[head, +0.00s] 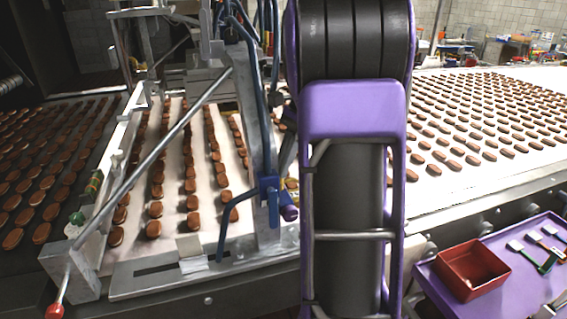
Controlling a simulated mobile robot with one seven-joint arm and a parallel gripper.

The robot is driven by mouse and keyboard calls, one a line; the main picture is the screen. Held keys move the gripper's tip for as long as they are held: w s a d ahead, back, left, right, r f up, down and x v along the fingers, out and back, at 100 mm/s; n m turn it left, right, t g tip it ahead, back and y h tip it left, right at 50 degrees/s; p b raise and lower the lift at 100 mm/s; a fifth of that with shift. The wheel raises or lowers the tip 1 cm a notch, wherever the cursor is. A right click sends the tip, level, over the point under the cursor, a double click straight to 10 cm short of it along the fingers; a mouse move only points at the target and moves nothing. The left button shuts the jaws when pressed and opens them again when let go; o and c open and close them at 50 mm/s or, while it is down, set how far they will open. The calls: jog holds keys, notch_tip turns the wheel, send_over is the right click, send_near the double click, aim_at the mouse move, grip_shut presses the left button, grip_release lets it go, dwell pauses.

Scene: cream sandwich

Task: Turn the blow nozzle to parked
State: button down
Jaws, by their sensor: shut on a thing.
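The blow nozzle (225,235) is a bent blue tube hanging from a blue clamp block (269,188) on a grey upright plate. Its lower end points down toward the belt's front edge, left of the plate. A short dark purple knob-like end (288,212) sits just right of the block. My purple and black arm fills the middle of the head view and hides most of my gripper. A dark part of my gripper (287,150) shows at the arm's left edge, close above the block. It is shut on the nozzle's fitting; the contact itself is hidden.
Rows of brown biscuits lie on a pale belt (172,190), with more on the dark belt at left and the white belt at right. A diagonal rod with a red ball (55,311) crosses at left. A red bin (470,270) stands on a purple tray (500,295).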

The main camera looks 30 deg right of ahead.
dwell(0.8)
jog(key=c, duration=0.8)
grip_release()
jog(key=shift+c, duration=0.2)
jog(key=shift+r, duration=0.1)
jog(key=v, duration=1.7)
jog(key=shift+d, duration=0.15)
jog(key=shift+c, duration=0.6)
